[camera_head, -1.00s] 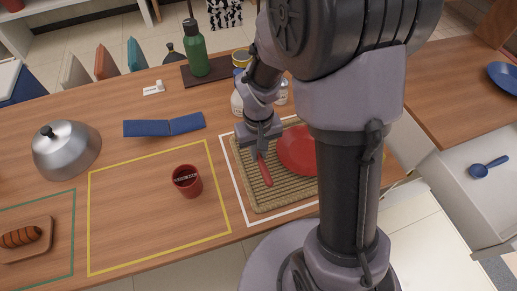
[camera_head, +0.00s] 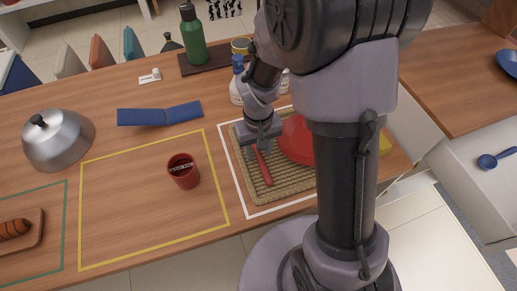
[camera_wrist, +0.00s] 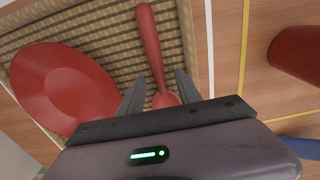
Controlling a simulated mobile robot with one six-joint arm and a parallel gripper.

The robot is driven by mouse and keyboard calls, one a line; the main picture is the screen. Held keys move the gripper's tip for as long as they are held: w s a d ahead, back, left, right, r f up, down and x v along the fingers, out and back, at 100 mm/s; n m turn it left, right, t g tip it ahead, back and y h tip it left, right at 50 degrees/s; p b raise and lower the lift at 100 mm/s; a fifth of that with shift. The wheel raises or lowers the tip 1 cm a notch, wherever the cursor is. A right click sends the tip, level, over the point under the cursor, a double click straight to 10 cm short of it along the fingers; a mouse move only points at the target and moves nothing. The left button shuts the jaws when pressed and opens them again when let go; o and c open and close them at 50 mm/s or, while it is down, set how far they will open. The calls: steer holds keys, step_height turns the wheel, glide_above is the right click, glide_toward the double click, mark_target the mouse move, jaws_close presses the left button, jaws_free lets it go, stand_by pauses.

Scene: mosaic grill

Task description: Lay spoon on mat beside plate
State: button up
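The red spoon (camera_head: 262,168) lies on the woven mat (camera_head: 289,184), to the left of the red plate (camera_head: 297,142). In the wrist view the spoon (camera_wrist: 151,45) lies beside the plate (camera_wrist: 62,88) on the mat (camera_wrist: 115,38), with a gap between them. My gripper (camera_wrist: 160,92) is open, its two fingers apart on either side of the spoon near its bowl end, with clear space to the handle. Part of the bowl is hidden by the gripper body. In the head view my gripper (camera_head: 260,147) is over the mat at the spoon's far end.
A red cup (camera_head: 183,172) stands inside the yellow outline left of the mat. A blue folded cloth (camera_head: 160,114), a metal dome (camera_head: 58,140) and a green bottle (camera_head: 193,38) are farther off. A blue ladle (camera_head: 496,159) lies at the right. The counter inside the yellow outline is mostly clear.

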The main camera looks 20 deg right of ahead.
step_height(320, 180, up, 17)
steer(key=p, duration=0.8)
steer(key=shift+r+p, duration=0.2)
steer(key=shift+p, duration=0.15)
